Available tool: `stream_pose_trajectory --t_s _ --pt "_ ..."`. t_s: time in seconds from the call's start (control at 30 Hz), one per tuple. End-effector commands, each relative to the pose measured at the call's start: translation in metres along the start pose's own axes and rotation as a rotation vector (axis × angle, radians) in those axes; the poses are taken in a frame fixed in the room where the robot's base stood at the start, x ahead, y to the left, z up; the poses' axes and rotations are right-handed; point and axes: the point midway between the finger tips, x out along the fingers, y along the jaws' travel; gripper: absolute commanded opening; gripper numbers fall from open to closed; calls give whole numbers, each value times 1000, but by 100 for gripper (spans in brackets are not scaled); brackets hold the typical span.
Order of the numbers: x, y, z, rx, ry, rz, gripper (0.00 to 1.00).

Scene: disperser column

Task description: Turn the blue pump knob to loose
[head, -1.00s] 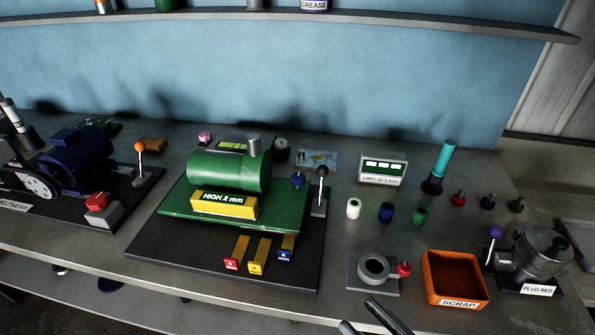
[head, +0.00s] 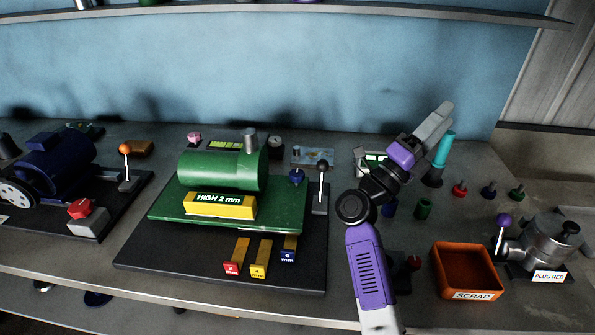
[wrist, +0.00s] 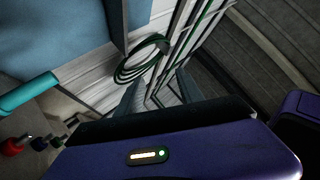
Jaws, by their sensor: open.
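The blue knob (head: 296,177) stands at the right end of the green pump (head: 222,170), on its green base plate, beside a black-knobbed lever (head: 322,170). Which setting the knob points to is too small to read. My gripper (head: 445,110) is raised over the back right of the bench, well to the right of the blue knob and apart from it. It points up and to the right, near the teal-handled tool (head: 443,150). It is open and holds nothing that I can see. The wrist view does not show the blue knob.
My arm crosses in front of the limit display (head: 372,160) and hides part of the bench. An orange scrap bin (head: 466,270) and a metal pump with a purple knob (head: 540,250) stand at the right. A shelf (head: 300,10) runs above. Coloured blocks (head: 258,258) lie before the green pump.

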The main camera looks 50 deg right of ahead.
Motion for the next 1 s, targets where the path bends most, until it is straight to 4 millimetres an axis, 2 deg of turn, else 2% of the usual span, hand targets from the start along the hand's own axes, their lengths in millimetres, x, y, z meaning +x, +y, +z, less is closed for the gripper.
stream_pose_trajectory --t_s 0.1,0.27,0.4,0.57,0.67,0.77,0.9,1.0 --pt "12 30 -3 85 194 155 44" --pt "7 71 -1 188 437 389 44" --pt "-18 102 15 270 633 619 44" --pt "-64 120 51 350 832 914 44" --pt "-98 118 84 392 936 1116 44" --pt "-134 102 122 423 1021 1330 44" --pt "-173 65 170 446 1090 1591 44" --pt "-190 41 193 449 1112 1720 44"
